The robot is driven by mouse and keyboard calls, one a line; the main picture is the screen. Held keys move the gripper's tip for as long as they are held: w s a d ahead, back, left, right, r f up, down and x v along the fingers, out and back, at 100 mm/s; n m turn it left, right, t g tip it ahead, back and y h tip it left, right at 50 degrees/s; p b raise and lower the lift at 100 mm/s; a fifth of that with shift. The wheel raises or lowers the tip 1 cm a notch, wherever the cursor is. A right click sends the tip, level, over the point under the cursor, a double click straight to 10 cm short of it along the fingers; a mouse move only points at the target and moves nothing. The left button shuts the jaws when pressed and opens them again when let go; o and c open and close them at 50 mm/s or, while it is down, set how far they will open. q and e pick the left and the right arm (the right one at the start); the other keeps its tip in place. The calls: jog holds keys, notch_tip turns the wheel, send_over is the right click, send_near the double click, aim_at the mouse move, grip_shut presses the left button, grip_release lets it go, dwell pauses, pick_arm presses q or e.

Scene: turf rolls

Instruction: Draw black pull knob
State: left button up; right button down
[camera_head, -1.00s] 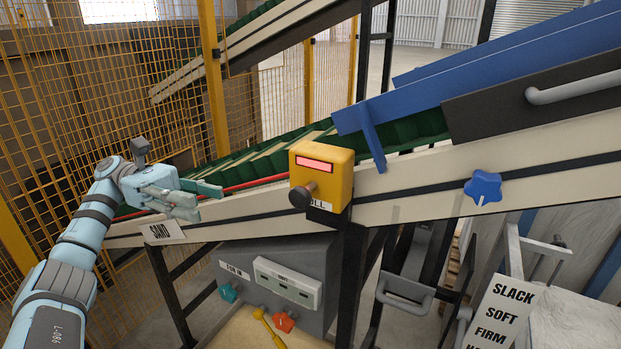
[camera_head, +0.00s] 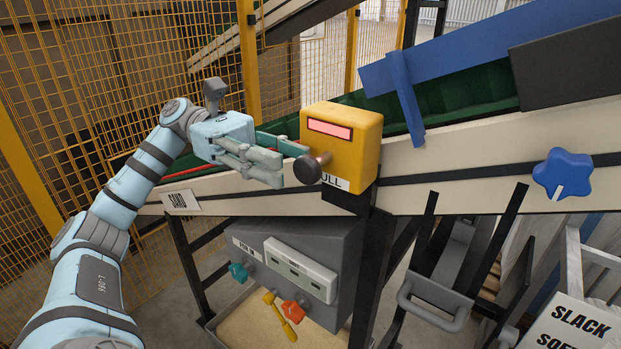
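The black pull knob (camera_head: 307,170) sticks out of the front of a yellow box (camera_head: 355,150) with a lit pink-red panel and a partly hidden label ending in "ULL". The box is mounted on the conveyor's pale side rail. My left gripper (camera_head: 290,168) comes in from the left. Its fingers are spread, one behind and above, the others lower and in front, with the tips right beside the knob's left side. I cannot tell whether any fingertip touches the knob. My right gripper is out of view.
A blue star-shaped knob (camera_head: 563,174) sits on the rail at right. Below is a grey box (camera_head: 300,265) with teal and orange knobs and a yellow lever (camera_head: 280,315). A grey handle (camera_head: 432,308) stands lower right. Yellow mesh fencing (camera_head: 90,90) stands behind my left arm.

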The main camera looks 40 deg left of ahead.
aim_at(296, 163)
pick_arm(q)
jog(key=d+p, duration=0.1)
jog(key=d, duration=0.3)
jog(key=shift+w+d+r, duration=0.1)
jog(key=shift+d+r, duration=0.05)
jog(key=shift+d, duration=0.45)
jog(key=shift+c, duration=1)
grip_shut()
